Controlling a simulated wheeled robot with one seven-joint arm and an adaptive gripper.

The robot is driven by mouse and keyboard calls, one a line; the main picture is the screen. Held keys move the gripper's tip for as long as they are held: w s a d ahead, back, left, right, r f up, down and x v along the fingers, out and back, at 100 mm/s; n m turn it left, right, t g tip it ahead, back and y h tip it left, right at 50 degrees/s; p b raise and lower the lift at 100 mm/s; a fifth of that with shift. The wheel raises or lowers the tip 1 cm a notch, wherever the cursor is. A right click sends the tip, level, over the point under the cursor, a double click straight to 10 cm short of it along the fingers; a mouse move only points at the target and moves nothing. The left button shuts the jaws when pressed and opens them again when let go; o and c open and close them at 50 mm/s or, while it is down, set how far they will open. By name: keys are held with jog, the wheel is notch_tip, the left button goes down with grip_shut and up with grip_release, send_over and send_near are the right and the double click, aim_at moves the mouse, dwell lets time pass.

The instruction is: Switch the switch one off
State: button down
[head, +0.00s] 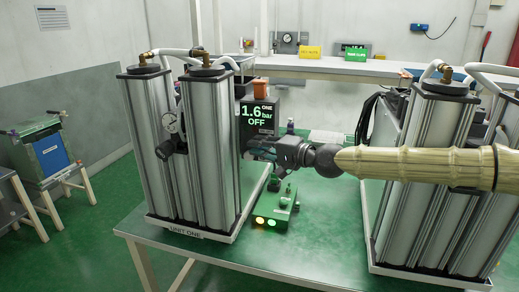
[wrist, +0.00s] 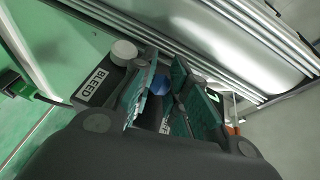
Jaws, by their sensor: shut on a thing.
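The black display (head: 259,116) of unit one reads "ONE 1.6 bar OFF" in green. It stands behind and to the right of the silver columns of unit one (head: 208,140). My gripper (head: 258,148) is just below the display, close to the right side of these columns. In the wrist view, the teal finger pads of my gripper (wrist: 163,92) are closed in around a small blue knob (wrist: 160,86), partly hidden by the fingers. I cannot tell from the label whether this is switch one. A part marked "BLEED" (wrist: 94,84) with a pale round knob (wrist: 124,50) is beside the left finger.
A small green box with lit lamps (head: 273,214) sits in front of my gripper. The table's front middle is clear.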

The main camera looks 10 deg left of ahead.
jog(key=shift+f, duration=0.15)
jog(key=c, duration=1.6)
grip_release()
jog(key=shift+v, duration=6.05)
